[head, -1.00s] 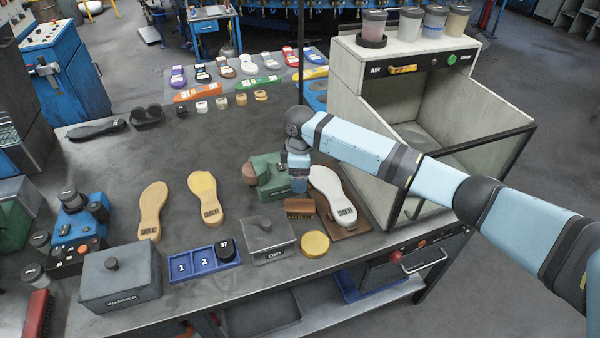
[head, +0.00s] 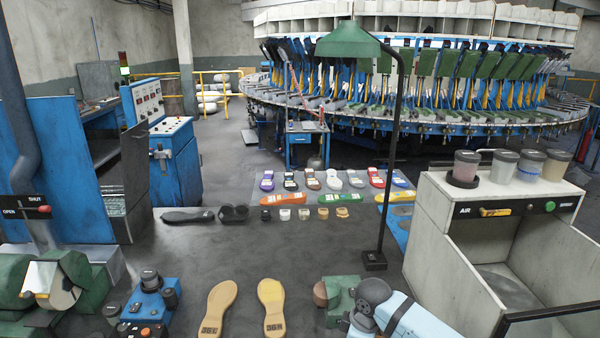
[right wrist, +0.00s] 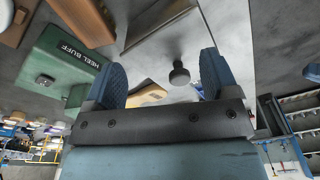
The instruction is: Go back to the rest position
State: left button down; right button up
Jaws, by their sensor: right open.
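My right gripper (right wrist: 163,82) shows in the right wrist view with its two blue ridged fingers spread wide and nothing held between them. A dark grey knob (right wrist: 180,75) on a pale grey surface shows beyond the gap between the fingers, apart from them. A green block marked HEEL BUFF (right wrist: 75,62) is to the left of the fingers. My left gripper is in neither current view.
Two tan soles (head: 271,305) lie at the front of the bench. A thin black lamp post (head: 390,160) stands near the pale AIR cabinet (head: 436,225) on the right. A blue control box (head: 150,302) is at front left. The bench middle (head: 250,255) is clear.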

jog(key=s+f+m+t+y, duration=0.2)
jog(key=s+m, duration=0.2)
jog(key=s, duration=1.2)
jog(key=s+d+r+m+t+h, duration=0.1)
jog(key=s+d+r+m+h, duration=0.1)
jog(key=s+d+m, duration=0.35)
jog(key=s+d+r+m+h, duration=0.1)
jog(key=s+d+r+m, duration=0.15)
jog(key=s+d, duration=0.65)
jog(key=w+a+f+t+y, duration=0.1)
jog(key=w+a+f+t, duration=0.1)
jog(key=f, duration=0.4)
jog(key=w+a+f+n+t+y, duration=0.1)
jog(key=w+a+f+t, duration=0.1)
jog(key=a+f+t, duration=0.3)
notch_tip(320, 180, down, 2)
jog(key=shift+a+f+n+t+y, duration=0.15)
jog(key=shift+a+n+t+y, duration=0.2)
jog(key=shift+a, duration=0.45)
jog(key=shift+c, duration=0.2)
